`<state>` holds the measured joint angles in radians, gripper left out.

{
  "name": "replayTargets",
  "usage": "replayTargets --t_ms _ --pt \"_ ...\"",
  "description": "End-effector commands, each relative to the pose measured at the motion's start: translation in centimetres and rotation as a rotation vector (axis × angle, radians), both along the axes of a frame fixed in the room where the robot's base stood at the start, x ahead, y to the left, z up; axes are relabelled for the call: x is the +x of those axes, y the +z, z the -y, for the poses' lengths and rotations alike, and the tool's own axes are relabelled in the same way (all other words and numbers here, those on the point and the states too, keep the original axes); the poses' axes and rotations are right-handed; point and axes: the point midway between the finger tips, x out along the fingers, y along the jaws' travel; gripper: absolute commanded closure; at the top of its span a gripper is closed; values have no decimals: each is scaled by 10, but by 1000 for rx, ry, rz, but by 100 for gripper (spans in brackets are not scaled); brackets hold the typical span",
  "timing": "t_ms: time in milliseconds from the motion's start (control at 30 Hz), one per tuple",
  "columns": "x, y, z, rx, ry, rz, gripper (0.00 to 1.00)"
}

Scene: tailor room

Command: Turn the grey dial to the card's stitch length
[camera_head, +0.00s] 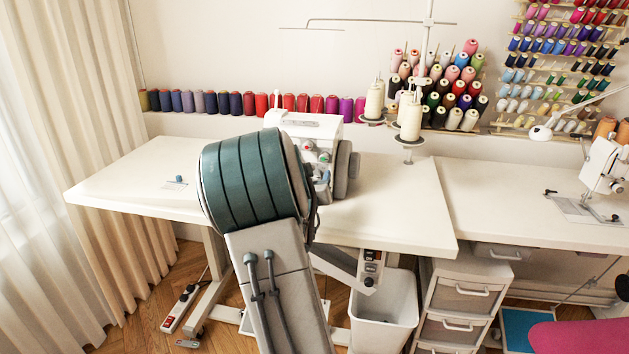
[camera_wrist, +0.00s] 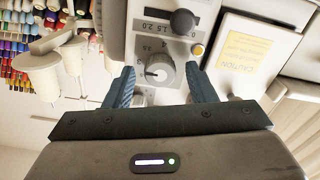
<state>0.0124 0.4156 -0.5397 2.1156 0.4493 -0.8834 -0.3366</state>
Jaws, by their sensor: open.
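In the wrist view the grey dial (camera_wrist: 158,72) sits on the white front of the sewing machine, with a light pointer mark on its face and printed numbers around it. My gripper (camera_wrist: 160,76) is open, its two blue fingers on either side of the dial; I cannot tell whether they touch it. The white sewing machine (camera_head: 305,122) stands on the table in the head view, where my arm hides the dial and gripper. A small white paper (camera_head: 174,185) with a blue object on it lies on the table at left. I cannot tell whether it is the card, and its print is unreadable.
A black knob (camera_wrist: 182,21) with a number scale and an orange button (camera_wrist: 198,50) sit close to the dial. A caution label (camera_wrist: 247,50) is beside them. Thread cones (camera_head: 410,120) stand behind the machine. The white table (camera_head: 400,215) is clear at its right end.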

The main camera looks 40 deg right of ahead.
Motion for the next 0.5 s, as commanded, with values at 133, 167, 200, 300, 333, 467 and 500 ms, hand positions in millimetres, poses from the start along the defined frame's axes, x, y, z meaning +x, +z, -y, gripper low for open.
replayTargets --t_ms 133,167,200,300,333,467,500 --pt "0 0 0 0 0 0 49" --pt "0 0 0 0 0 0 49" --pt "0 0 0 0 0 0 55" --pt "0 0 0 0 0 0 83" --pt "0 0 0 0 0 0 91" --pt "0 0 0 0 0 0 94" --pt "0 0 0 -1 0 -2 94"
